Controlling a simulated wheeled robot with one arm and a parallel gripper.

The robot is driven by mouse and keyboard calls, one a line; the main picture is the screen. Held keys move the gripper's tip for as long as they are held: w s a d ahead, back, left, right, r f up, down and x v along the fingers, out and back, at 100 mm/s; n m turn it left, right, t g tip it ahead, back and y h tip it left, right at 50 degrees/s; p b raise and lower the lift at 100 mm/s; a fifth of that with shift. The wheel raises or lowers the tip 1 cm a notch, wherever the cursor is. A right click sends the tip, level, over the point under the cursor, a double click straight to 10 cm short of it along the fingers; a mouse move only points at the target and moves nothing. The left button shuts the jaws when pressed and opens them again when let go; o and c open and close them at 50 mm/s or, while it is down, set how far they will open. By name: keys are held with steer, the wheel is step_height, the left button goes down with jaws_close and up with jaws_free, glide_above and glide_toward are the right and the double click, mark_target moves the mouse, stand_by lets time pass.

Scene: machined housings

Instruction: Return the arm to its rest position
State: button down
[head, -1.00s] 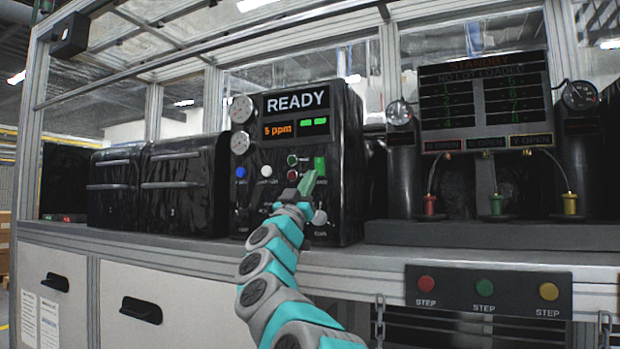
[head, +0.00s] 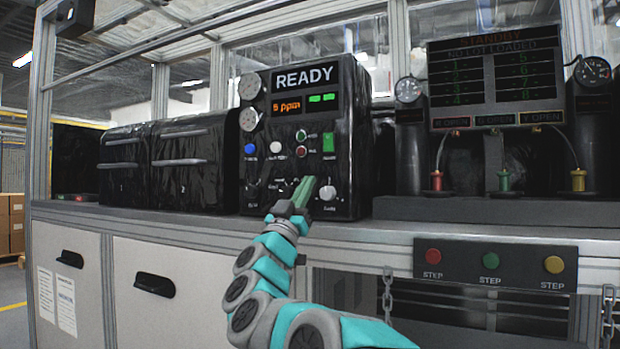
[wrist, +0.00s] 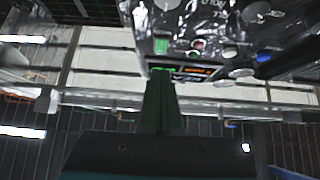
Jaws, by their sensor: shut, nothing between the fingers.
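My arm (head: 262,272) is teal and grey and reaches up from the bottom of the head view, bent to the left. My gripper (head: 307,186) has green fingers, closed together with nothing seen between them. It shows in front of the lower part of a black control box (head: 262,170) whose screen reads READY. Whether the fingertips touch the box cannot be told. In the wrist view the shut green fingers (wrist: 161,85) point up the picture, and the box (wrist: 200,18) appears upside down beyond them.
Two black bins (head: 183,165) stand left of the box. A valve station (head: 490,75) with red, green and yellow fittings stands right. A STEP button panel (head: 495,264) hangs on the bench front, with chains beside it. Drawers (head: 165,285) fill the lower left.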

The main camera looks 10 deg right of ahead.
steer(key=shift+s+a+f, duration=0.1)
steer(key=shift+s+f, duration=0.1)
steer(key=shift+f, duration=0.05)
stand_by(0.4)
steer(key=w+a+f+n+t+y, duration=0.25)
steer(key=a+n+y, duration=0.45)
steer(key=y, duration=0.6)
steer(key=s+a+f+n+g+y, duration=0.3)
steer(key=f+y, duration=0.1)
steer(key=f, duration=0.3)
steer(key=s+a+f+n+g+y, duration=0.2)
steer(key=f+n+g+y, duration=0.15)
steer(key=f, duration=0.45)
steer(key=s+d+f+g+h, duration=0.1)
steer(key=s+d+f+g, duration=0.2)
steer(key=s+f+g, duration=0.85)
steer(key=s+d+f+m+g+h, duration=0.1)
steer(key=s+d+f+m+g, duration=0.1)
steer(key=s+d+f, duration=0.2)
steer(key=s+d+f+m+g+h, duration=0.1)
steer(key=s+d+f+m+g, duration=0.1)
steer(key=s+f, duration=0.8)
steer(key=s+d+f+m+g+h+p, duration=0.1)
steer(key=s+d+f, duration=0.5)
steer(key=s, duration=1.5)
steer(key=f+m+g+h, duration=0.1)
steer(key=g, duration=0.1)
steer(key=shift+s+d+f+g, duration=0.25)
steer(key=shift+s+g, duration=0.05)
steer(key=shift+g, duration=0.05)
